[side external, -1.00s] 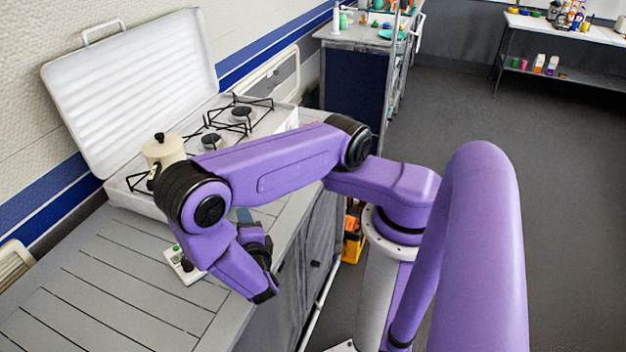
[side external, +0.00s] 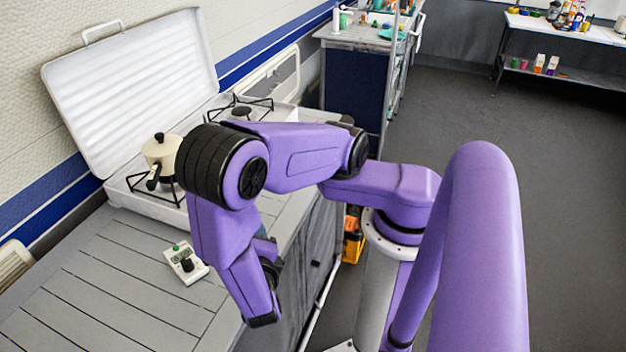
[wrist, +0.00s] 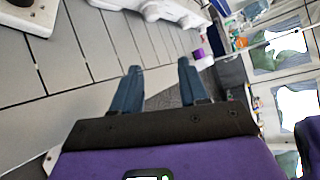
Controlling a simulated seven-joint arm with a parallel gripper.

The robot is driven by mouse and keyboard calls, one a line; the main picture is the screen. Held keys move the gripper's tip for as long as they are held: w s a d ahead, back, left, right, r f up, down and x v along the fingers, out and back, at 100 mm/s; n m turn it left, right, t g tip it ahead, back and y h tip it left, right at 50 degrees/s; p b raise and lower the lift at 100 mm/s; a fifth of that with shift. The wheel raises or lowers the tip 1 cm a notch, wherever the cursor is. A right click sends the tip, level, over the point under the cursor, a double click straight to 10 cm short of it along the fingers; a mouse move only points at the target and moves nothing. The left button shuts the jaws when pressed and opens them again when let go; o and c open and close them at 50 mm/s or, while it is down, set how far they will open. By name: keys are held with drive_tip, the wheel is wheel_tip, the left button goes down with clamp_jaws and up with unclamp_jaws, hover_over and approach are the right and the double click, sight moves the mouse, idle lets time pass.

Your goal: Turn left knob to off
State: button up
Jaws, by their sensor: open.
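The white camping stove (side external: 128,190) stands against the wall with its lid (side external: 135,90) up. My arm hides most of its front in the side view, so I cannot make out the left knob there. A white edge, probably the stove's front (wrist: 160,8), shows at the top of the wrist view, with no knob clearly readable. My gripper (wrist: 158,72) has its two blue fingers apart and nothing between them. It hangs over the counter's front edge, apart from the stove. In the side view my wrist mostly hides the fingers.
A cream pot (side external: 160,152) sits on the stove's near burner. A small white box with a black knob (side external: 186,262) lies on the slatted grey counter (side external: 110,285). It also shows in the wrist view (wrist: 30,14). The counter's near left part is clear.

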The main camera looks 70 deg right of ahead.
drive_tip(key=s+d+r+m+g+y, duration=0.2)
drive_tip(key=s+r+m+g+y, duration=0.2)
drive_tip(key=m, duration=0.8)
drive_tip(key=s+d+r+m+g+y, duration=0.3)
drive_tip(key=s+r+m+y, duration=0.3)
drive_tip(key=r+m, duration=0.4)
drive_tip(key=m+y, duration=0.1)
drive_tip(key=m, duration=0.1)
drive_tip(key=shift+s+r+m+g+y, duration=0.35)
drive_tip(key=shift+s+m+g+y, duration=0.05)
drive_tip(key=shift+s+r, duration=0.1)
drive_tip(key=shift+r, duration=0.05)
idle(1.0)
